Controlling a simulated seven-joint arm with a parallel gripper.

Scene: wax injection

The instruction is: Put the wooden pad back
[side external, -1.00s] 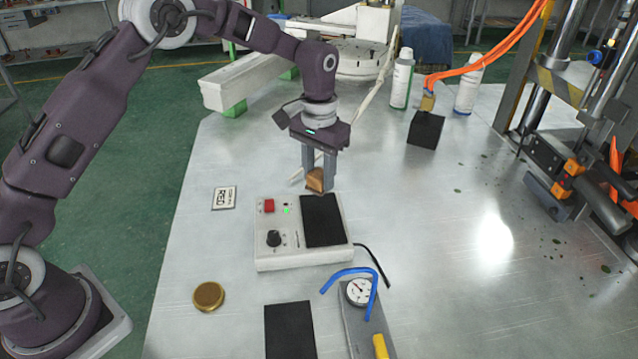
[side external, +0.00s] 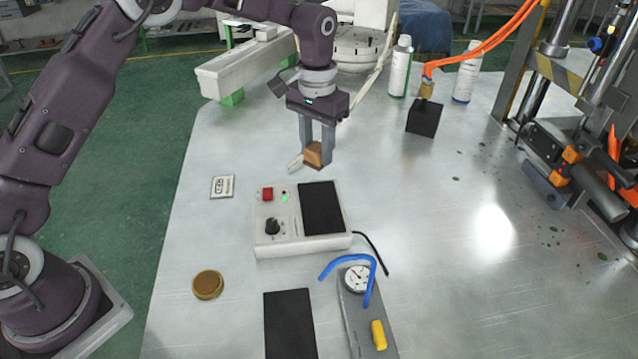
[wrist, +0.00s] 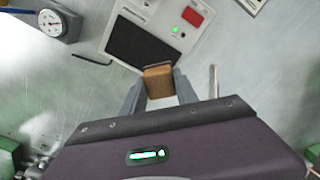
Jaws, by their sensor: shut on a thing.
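The wooden pad is a small brown block (side external: 313,154), also in the wrist view (wrist: 158,82). My gripper (side external: 316,148) points down and is shut on it, a finger on either side; its fingers also show in the wrist view (wrist: 159,94). In the side view the pad appears just beyond the far edge of the white control box (side external: 290,246), seemingly held above the table. In the wrist view its upper edge overlaps the edge of the box. The box has a black plate (side external: 320,208), a red button, a green light and a knob.
A brass disc (side external: 207,284), black mat (side external: 289,325), dial gauge (side external: 355,279) and blue bent tool (side external: 347,261) lie in front. A label card (side external: 222,186) lies left. A black block (side external: 424,117) and bottles stand at the back right. The table's right middle is clear.

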